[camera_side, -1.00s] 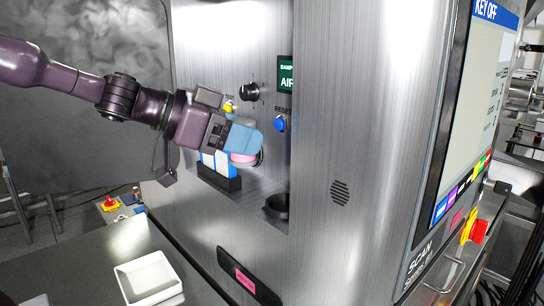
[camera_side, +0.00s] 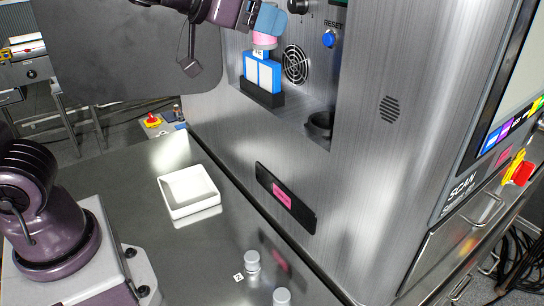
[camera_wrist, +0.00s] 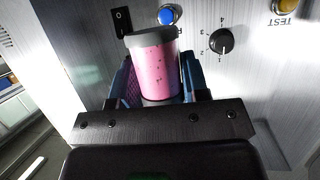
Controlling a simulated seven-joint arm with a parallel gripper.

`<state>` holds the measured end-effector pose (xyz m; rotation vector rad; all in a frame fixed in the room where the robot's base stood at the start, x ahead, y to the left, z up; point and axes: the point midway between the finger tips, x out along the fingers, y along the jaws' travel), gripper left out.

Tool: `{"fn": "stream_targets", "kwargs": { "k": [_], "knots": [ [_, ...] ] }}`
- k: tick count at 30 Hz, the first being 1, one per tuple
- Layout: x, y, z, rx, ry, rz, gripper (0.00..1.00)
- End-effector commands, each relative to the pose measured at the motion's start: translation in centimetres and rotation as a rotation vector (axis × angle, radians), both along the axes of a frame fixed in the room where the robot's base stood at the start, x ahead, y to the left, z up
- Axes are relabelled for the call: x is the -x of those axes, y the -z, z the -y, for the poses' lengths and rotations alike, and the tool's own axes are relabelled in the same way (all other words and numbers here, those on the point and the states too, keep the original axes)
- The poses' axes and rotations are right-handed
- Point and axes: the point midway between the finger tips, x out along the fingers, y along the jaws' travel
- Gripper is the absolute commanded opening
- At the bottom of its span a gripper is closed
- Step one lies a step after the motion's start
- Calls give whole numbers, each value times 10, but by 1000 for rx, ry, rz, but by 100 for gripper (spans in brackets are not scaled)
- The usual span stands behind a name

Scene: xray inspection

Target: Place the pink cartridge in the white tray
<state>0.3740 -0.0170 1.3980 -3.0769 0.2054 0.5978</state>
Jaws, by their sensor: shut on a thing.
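The pink cartridge (camera_side: 264,40) is a short pink cylinder; in the wrist view (camera_wrist: 158,72) it shows a grey cap, a pale lower band and dark specks. My gripper (camera_side: 268,20) is shut on it with blue fingers on both sides. It holds the cartridge in the recess of the steel machine, above the blue-and-white boxes. The white tray (camera_side: 206,205) is an empty, shallow square dish on the dark counter, well below and to the left of my gripper.
Blue-and-white boxes (camera_side: 262,74) stand in a black holder (camera_side: 262,95) on the machine ledge. A black round cup (camera_side: 319,126) sits right of them. Grey cylinders (camera_side: 252,262) stand on the counter's front. The blue RESET button (camera_side: 329,39) and a knob (camera_wrist: 221,41) are nearby.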

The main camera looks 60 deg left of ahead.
Motion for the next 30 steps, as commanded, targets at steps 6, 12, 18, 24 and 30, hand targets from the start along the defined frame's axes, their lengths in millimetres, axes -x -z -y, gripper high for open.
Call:
{"fn": "stream_targets", "kwargs": {
  "k": [6, 12, 18, 24, 30],
  "knots": [
    [-19, 6, -14, -22, -113, -9, 18],
    [-20, 7, -16, -25, -127, -9, 18],
    [-15, 5, -15, -24, -102, -9, 18],
    [-11, 3, -12, -25, -76, -7, 18],
    [-9, 1, -9, -27, -58, -2, 18]
  ]
}}
